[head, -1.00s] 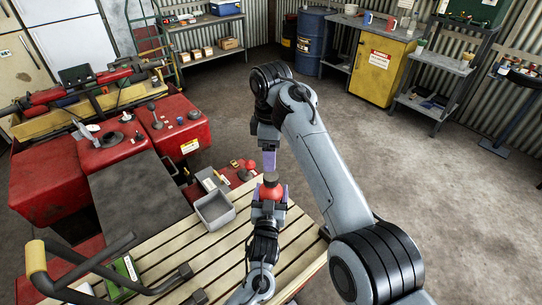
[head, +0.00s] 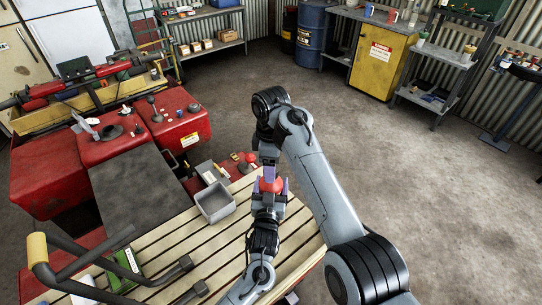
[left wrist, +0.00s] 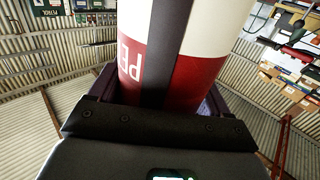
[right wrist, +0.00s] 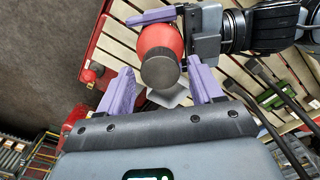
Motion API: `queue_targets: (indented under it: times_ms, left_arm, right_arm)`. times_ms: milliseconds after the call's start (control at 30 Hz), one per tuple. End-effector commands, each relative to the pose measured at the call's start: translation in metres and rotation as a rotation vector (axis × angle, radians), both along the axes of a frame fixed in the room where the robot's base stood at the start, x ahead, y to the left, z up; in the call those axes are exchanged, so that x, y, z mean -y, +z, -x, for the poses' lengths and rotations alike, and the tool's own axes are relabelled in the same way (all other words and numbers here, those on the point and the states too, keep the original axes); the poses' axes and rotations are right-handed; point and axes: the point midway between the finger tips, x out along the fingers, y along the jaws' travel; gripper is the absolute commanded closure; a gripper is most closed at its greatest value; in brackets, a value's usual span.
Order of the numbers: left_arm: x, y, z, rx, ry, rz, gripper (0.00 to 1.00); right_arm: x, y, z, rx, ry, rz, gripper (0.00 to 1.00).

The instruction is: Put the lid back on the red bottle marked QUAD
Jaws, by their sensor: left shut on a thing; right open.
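A red bottle (head: 271,186) with a dark grey round top is held above the slatted bench by my left gripper (head: 268,196), which is shut on it. In the left wrist view the bottle (left wrist: 197,78) shows red and white bands, a dark stripe and partly cut-off white letters; I cannot read QUAD. In the right wrist view its dark grey top (right wrist: 160,72) faces me; I cannot tell whether that is the lid. My right gripper (right wrist: 160,88) is open and empty, close to the top, which shows between and just beyond its fingertips. No separate lid is clearly identifiable.
A grey tray (head: 216,203) sits on the slatted bench (head: 215,245), left of the bottle. A small red rounded thing (right wrist: 92,74) stands beyond the bench edge. Black bars with a yellow grip (head: 37,250) occupy the front left.

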Motion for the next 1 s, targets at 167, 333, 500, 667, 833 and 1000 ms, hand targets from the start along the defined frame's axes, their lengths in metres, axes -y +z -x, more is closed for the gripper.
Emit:
queue_targets:
  times_ms: [167,333,500,667,833,1000]
  left_arm:
    - [0.0000,-0.0005,0.0001,-0.001,0.000,0.000,1.00]
    - [0.0000,-0.0006,0.0001,-0.001,0.000,0.000,1.00]
    - [0.0000,-0.0006,0.0001,-0.001,0.000,0.000,1.00]
    - [0.0001,-0.0005,0.0001,-0.001,0.000,0.000,1.00]
    - [0.0001,-0.0005,0.0001,-0.001,0.000,0.000,1.00]
    - [0.0001,-0.0005,0.0002,-0.001,0.000,0.000,1.00]
  right_arm:
    - [0.0000,-0.0067,0.0001,0.000,0.000,0.000,0.34]
    - [0.0000,-0.0069,0.0001,0.000,0.000,0.000,0.34]
    - [0.0001,-0.0068,0.0000,0.000,0.000,0.000,0.47]
    - [0.0000,-0.0067,0.0000,0.000,0.000,0.000,0.71]
    - [0.0000,-0.0066,0.0000,0.000,-0.001,0.000,0.92]
    - [0.0000,-0.0066,-0.0001,0.001,-0.186,0.000,0.93]
